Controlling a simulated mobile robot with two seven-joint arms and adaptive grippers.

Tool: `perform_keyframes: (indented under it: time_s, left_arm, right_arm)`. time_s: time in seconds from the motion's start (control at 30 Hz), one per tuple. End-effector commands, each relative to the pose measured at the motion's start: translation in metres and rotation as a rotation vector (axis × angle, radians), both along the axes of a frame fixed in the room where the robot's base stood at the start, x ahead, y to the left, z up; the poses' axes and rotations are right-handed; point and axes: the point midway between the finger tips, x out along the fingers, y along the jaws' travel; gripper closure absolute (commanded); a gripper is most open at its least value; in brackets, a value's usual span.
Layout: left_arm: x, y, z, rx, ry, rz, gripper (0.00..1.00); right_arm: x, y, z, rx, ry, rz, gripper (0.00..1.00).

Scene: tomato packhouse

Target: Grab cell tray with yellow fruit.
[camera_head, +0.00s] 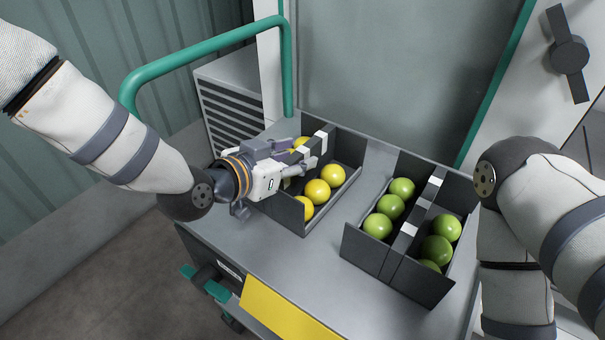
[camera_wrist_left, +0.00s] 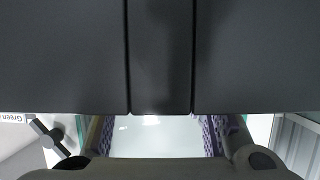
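The cell tray with yellow fruit (camera_head: 322,222) is a dark grey box on the grey cart top, with yellow round fruit in its cells and a central divider with white bands. My left gripper (camera_head: 297,158) is over this tray, its fingers apart on either side of the divider and hiding some fruit. In the left wrist view a dark grey tray wall (camera_wrist_left: 60,60) fills the top. The purple-padded fingers (camera_wrist_left: 160,135) show apart below it, their tips hidden. No firm contact shows. My right gripper is out of view.
A second dark tray (camera_head: 418,287) with green fruit stands to the right on the cart top (camera_head: 290,262), with a narrow gap between the trays. A green rail (camera_head: 205,48) rises behind my left arm. My right arm is at the right edge.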

Motion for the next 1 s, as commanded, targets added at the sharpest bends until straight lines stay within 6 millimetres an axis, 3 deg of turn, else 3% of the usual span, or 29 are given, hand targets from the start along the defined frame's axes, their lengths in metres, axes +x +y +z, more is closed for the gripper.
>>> perform_keyframes:
  time_s: [0.1,0.33,0.5,0.53,1.0]
  left_arm:
    - [0.0106,-0.0081,-0.0083,-0.001,0.003,0.001,0.60]
    - [0.0124,-0.0092,-0.0062,0.000,0.000,0.001,0.60]
    - [0.0123,-0.0089,-0.0062,0.000,0.000,0.001,0.99]
    - [0.0123,-0.0089,-0.0063,0.000,0.000,0.001,1.00]
    - [0.0129,-0.0089,-0.0001,-0.003,-0.004,0.002,1.00]
  right_arm:
    - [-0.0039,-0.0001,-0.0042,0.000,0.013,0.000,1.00]
    - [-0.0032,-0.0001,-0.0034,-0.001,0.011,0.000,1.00]
    - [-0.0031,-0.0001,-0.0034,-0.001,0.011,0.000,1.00]
    - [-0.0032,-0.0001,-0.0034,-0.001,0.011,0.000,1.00]
    - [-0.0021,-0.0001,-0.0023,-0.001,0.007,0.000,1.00]
